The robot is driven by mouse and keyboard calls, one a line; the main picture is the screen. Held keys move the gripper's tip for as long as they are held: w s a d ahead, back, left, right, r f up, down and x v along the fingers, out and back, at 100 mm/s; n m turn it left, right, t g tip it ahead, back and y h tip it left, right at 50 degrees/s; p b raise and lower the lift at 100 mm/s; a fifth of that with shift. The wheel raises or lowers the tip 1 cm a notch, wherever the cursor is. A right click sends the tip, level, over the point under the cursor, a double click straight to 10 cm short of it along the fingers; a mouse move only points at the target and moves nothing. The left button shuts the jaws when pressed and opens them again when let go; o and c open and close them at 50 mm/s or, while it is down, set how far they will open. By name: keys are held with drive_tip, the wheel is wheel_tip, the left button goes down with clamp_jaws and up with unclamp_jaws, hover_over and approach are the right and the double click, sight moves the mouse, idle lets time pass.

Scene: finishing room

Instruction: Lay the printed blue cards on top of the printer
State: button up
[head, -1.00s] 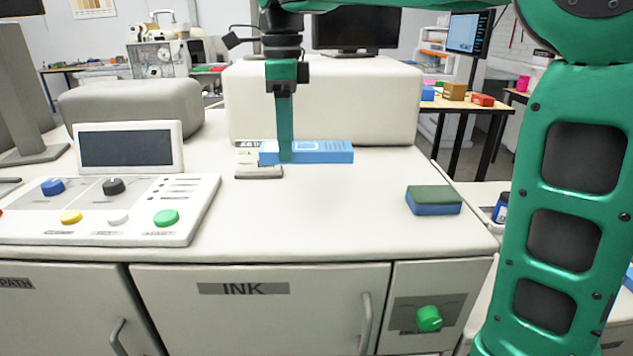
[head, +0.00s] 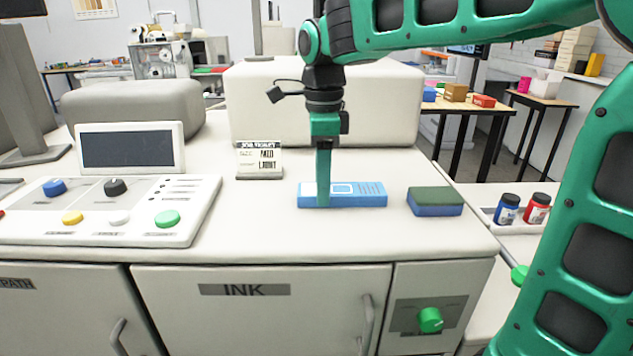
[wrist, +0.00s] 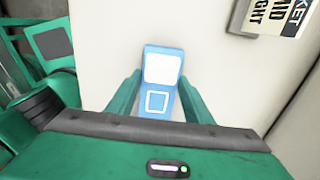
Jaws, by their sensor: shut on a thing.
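The printed blue cards (head: 358,195) are a flat light-blue stack with white print. They are at the printer's white top (head: 300,228), left of a sponge-like block; whether they touch the surface is hard to tell. My gripper (head: 323,203) points straight down at the left part of the stack and is shut on it. In the wrist view the blue cards (wrist: 160,85) show between the two green fingers, with a white panel and a white square outline on their face.
A blue block with a dark green top (head: 435,201) lies right of the cards. A small printed sign (head: 259,160) stands behind left. A control panel (head: 110,209) is at left, a raised white housing (head: 370,105) behind. Ink jars (head: 507,209) stand beyond the right edge.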

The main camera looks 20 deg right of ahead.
drive_tip(key=o, duration=1.3)
wheel_tip(320, 180, up, 12)
